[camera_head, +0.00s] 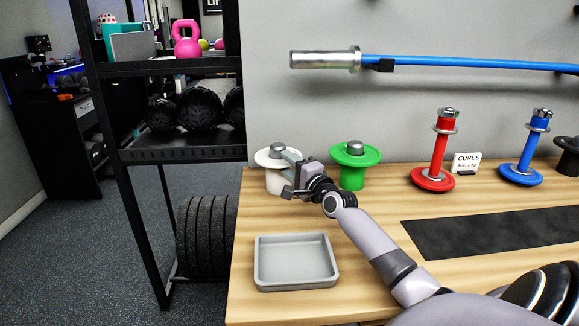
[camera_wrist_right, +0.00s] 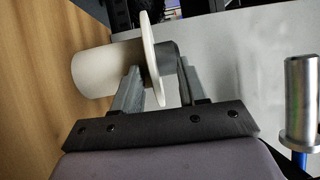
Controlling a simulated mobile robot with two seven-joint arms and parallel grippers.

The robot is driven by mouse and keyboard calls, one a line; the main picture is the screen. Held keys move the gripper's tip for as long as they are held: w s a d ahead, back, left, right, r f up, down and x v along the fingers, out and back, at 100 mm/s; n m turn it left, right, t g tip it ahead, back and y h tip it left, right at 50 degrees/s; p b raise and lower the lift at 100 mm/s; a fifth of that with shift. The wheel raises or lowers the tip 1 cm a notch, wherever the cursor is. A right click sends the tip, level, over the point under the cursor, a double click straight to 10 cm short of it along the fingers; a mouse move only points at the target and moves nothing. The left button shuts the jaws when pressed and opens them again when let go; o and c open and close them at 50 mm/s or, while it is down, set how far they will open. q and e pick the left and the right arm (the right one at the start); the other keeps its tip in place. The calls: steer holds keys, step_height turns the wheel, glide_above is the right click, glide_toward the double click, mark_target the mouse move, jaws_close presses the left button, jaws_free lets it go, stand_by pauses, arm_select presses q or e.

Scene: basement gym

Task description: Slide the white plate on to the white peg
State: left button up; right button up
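The white plate (camera_head: 271,158) is a flat disc around the grey top of the white peg (camera_head: 278,183), at the back left of the bench. In the right wrist view the plate (camera_wrist_right: 149,62) shows edge-on across the thick white peg (camera_wrist_right: 98,76), with a grey end beyond it. My right gripper (camera_head: 288,174) is at the front right of the peg. Its fingers (camera_wrist_right: 158,82) stand apart on either side of the plate's rim, with a visible gap to one finger. Whether the other finger touches is unclear. My left gripper is out of view.
A green peg with its disc (camera_head: 355,160) stands close right of my gripper. Red (camera_head: 437,150) and blue (camera_head: 528,148) stands are farther right. A grey tray (camera_head: 296,262) sits at the front left, a black mat (camera_head: 490,232) at right. A barbell (camera_head: 450,64) hangs on the wall.

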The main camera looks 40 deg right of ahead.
steer(key=shift+f, duration=0.15)
steer(key=shift+f, duration=0.15)
steer(key=s+a, duration=0.1)
steer(key=s, duration=0.6)
stand_by(0.3)
steer(key=shift+a+f, duration=0.1)
stand_by(0.4)
